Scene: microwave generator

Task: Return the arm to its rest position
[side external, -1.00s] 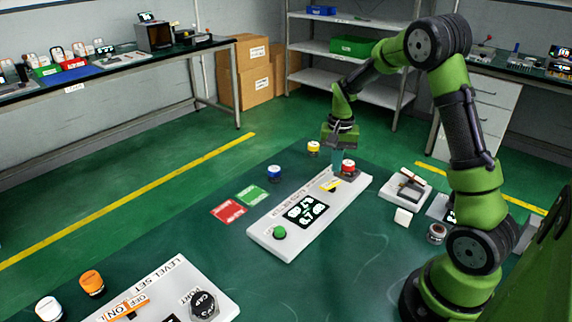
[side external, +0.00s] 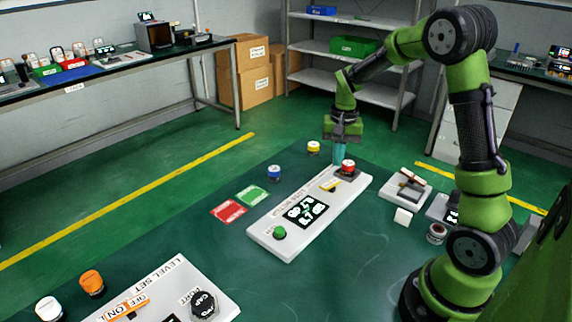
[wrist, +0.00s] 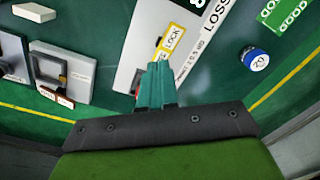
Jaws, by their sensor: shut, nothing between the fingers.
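My green arm bends over the far end of the work table in the side view. My gripper (side external: 340,152) points down with its teal fingers together and nothing between them. It hangs close to the red button (side external: 348,166) at the far end of the white panel (side external: 265,236). In the wrist view the shut fingers (wrist: 155,75) cover part of that panel beside its yellow lock label (wrist: 172,38). I cannot tell the exact gap between the fingertips and the panel.
Blue (side external: 274,173) and yellow (side external: 313,148) capped items stand left of the gripper. A grey device (side external: 409,189) and a white block (side external: 403,216) lie to the right. Red (side external: 229,211) and green (side external: 251,195) cards lie left of the panel. Shelves (side external: 345,50) stand behind.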

